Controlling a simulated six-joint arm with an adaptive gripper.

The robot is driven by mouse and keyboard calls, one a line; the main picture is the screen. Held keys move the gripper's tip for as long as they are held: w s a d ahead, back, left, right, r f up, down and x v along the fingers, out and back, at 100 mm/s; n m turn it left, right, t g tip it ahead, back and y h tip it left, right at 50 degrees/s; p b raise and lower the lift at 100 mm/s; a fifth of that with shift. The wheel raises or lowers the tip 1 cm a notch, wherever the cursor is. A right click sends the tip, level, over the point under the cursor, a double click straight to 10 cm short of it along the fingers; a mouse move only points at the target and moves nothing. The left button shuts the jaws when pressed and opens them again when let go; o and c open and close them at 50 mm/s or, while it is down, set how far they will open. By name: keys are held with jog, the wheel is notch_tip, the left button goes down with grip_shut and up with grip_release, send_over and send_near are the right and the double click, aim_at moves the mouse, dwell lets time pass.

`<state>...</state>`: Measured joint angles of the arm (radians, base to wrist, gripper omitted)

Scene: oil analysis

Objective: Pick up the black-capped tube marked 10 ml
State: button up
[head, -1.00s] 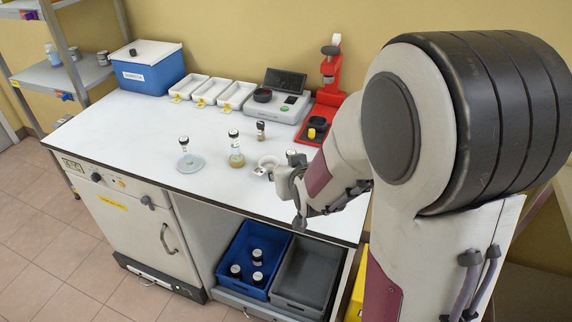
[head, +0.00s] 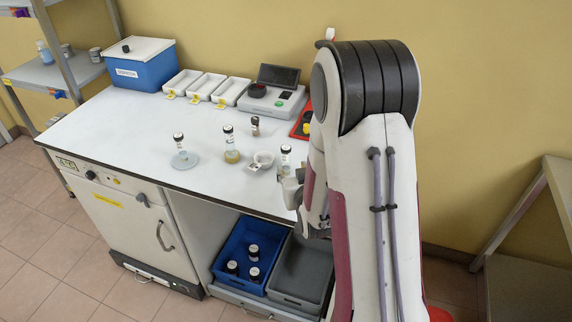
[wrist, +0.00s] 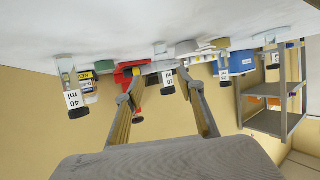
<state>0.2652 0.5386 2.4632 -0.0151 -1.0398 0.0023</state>
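The wrist view is upside down. In it, the black-capped tube marked 10 ml (wrist: 167,79) stands on the white bench, in line with the gap between my fingers but beyond their tips. My gripper (wrist: 157,93) is open and empty. A black-capped tube marked 40 ml (wrist: 73,97) is at the left of that view. In the head view, my gripper (head: 291,190) is at the bench's right front, partly hidden by my arm. Several black-capped tubes stand on the bench there; their marks are too small to read.
A blue box (head: 143,74), white trays (head: 206,86) and a grey instrument (head: 272,99) line the back of the bench (head: 120,125). A red device (wrist: 131,72) is partly hidden in the head view. A blue crate (head: 228,262) holds bottles below. The left bench top is clear.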

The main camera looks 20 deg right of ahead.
aim_at(287, 163)
jog(key=shift+w, duration=0.1)
jog(key=shift+x, duration=1.2)
jog(key=shift+f, duration=0.1)
jog(key=shift+a+x, duration=0.15)
jog(key=shift+x, duration=0.6)
jog(key=shift+a+x, duration=0.15)
jog(key=shift+x, duration=1.7)
jog(key=c, duration=1)
